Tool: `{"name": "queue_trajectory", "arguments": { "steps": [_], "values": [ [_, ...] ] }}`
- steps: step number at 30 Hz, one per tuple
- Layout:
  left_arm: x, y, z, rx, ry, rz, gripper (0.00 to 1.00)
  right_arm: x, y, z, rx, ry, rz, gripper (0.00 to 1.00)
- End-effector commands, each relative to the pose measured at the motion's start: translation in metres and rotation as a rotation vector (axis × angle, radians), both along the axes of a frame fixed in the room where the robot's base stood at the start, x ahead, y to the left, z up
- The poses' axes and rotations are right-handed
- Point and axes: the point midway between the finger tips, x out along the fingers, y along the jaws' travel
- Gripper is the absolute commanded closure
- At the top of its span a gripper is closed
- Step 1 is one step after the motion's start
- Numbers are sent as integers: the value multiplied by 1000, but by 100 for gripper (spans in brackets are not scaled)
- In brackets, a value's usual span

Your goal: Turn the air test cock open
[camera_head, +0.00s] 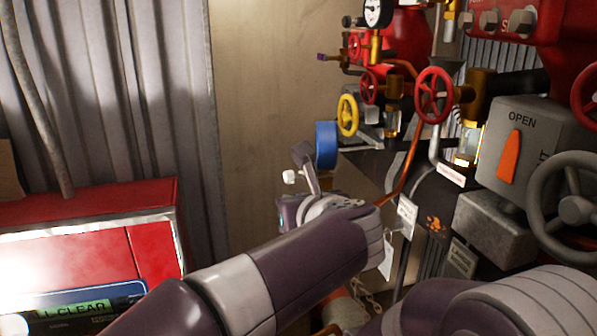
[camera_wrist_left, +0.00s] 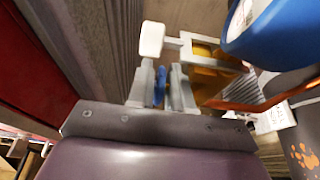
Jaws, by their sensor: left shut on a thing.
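My left gripper (camera_head: 300,166) reaches in from the left to the near side of the pipework, close to a blue round part (camera_head: 326,145). In the left wrist view its two grey fingers (camera_wrist_left: 160,88) are close together, with a narrow blue piece (camera_wrist_left: 159,87) between them, which looks like the lever of the air test cock. A brass-coloured body (camera_wrist_left: 205,80) is just right of the fingers, partly hidden by them. A white block (camera_wrist_left: 151,40) is just beyond the fingertips. The lever is hidden in the head view, and its angle is hard to tell. My right gripper is out of view.
A yellow handwheel (camera_head: 348,115), a red handwheel (camera_head: 434,95) and a gauge (camera_head: 377,12) are above and right. A grey box marked OPEN (camera_head: 522,135) has an orange pointer. A copper pipe (camera_head: 408,150) runs close by. A red cabinet (camera_head: 90,205) is at left.

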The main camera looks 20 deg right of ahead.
Motion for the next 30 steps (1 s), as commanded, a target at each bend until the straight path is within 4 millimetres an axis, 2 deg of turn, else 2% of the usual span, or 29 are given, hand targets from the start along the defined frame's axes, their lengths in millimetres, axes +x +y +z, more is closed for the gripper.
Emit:
{"name": "queue_trajectory", "arguments": {
  "steps": [1,6,16,17,26,30],
  "values": [
    [1,1,11,4,36,1,100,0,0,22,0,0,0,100],
    [1,1,3,-1,115,1,100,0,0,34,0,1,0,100],
    [1,0,-2,-3,125,1,100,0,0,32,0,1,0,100],
    [1,0,-2,-3,125,1,74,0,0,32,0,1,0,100],
    [-1,0,-1,-5,123,-1,74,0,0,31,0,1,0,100],
    [-21,-1,7,-6,120,-3,74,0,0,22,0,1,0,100]
  ]
}}
